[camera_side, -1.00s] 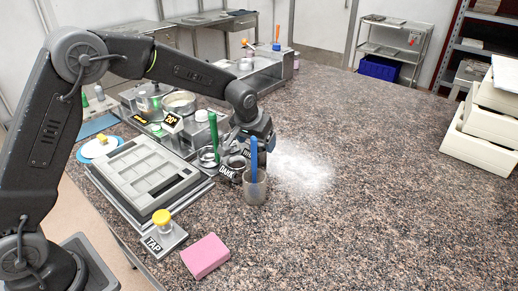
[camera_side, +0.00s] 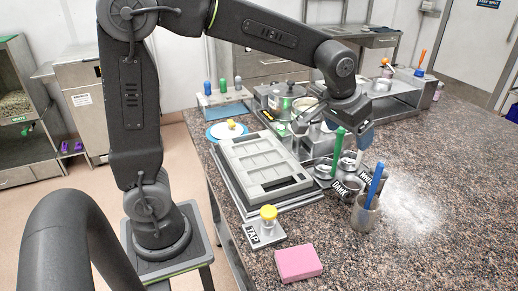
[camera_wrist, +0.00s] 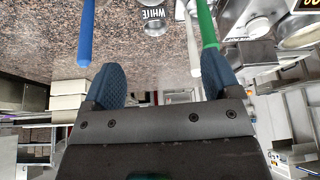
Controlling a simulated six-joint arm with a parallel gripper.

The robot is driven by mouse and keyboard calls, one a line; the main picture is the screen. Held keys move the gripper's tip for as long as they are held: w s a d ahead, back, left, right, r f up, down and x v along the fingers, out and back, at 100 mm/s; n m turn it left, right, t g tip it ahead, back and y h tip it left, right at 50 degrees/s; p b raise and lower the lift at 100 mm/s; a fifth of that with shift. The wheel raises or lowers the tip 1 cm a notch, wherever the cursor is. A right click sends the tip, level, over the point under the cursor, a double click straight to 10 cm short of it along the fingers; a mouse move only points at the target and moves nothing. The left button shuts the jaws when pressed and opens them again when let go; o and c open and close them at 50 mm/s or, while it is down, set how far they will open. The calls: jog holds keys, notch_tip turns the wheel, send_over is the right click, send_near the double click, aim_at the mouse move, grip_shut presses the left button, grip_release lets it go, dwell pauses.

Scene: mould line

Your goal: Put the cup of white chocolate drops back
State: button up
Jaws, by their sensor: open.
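The WHITE label (camera_side: 366,174) stands at the small metal cups on the worktop, just behind the blue-handled tool. A small metal cup (camera_side: 348,164) is beside it; I cannot make out whether it holds white drops. In the wrist view the WHITE label (camera_wrist: 153,13) shows beyond my fingers, near the top middle. My gripper (camera_side: 362,138) hangs above the cups, apart from the worktop. In the wrist view my gripper (camera_wrist: 162,78) has its two fingers wide apart with nothing between them.
A beaker (camera_side: 364,215) with a blue-handled tool stands in front of the cups, and a green handle (camera_side: 338,145) stands left. White powder (camera_side: 412,205) lies to the right. The grey mould (camera_side: 265,165), TAP stand (camera_side: 265,232) and pink sponge (camera_side: 298,263) are left; the right worktop is open.

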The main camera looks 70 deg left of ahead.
jog(key=s+m, duration=0.1)
jog(key=s, duration=2)
jog(key=shift+s+a+t+h, duration=0.3)
jog(key=shift+t, duration=0.1)
